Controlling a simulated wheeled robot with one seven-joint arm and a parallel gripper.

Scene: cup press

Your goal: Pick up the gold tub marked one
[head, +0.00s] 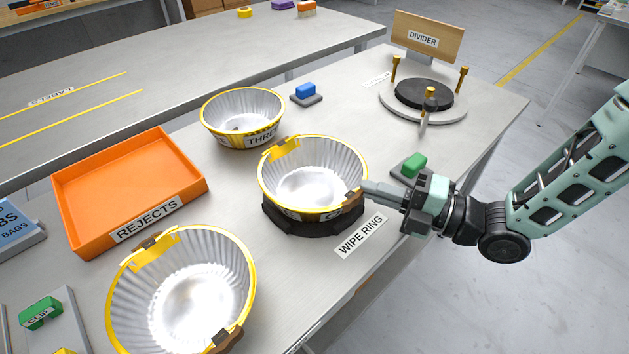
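Three gold-rimmed tubs with silvery fluted insides are in the head view. One tub (312,165) sits on the black wipe ring (315,226); its front label is mostly hidden, so I cannot read its number. A second tub (181,290) stands at the front left with no readable label. The third tub (243,116), at the back, reads "THRE…". My gripper (366,190) reaches in from the right, its fingertips at the right rim of the tub on the ring, by a brown tab (352,195). I cannot tell whether the fingers are closed on it.
An orange rejects tray (128,188) lies at the left. A blue button (306,91) and a green button (414,163) stand near the tubs. A round fixture with gold posts (423,97) and a divider board (428,36) stand at the far end.

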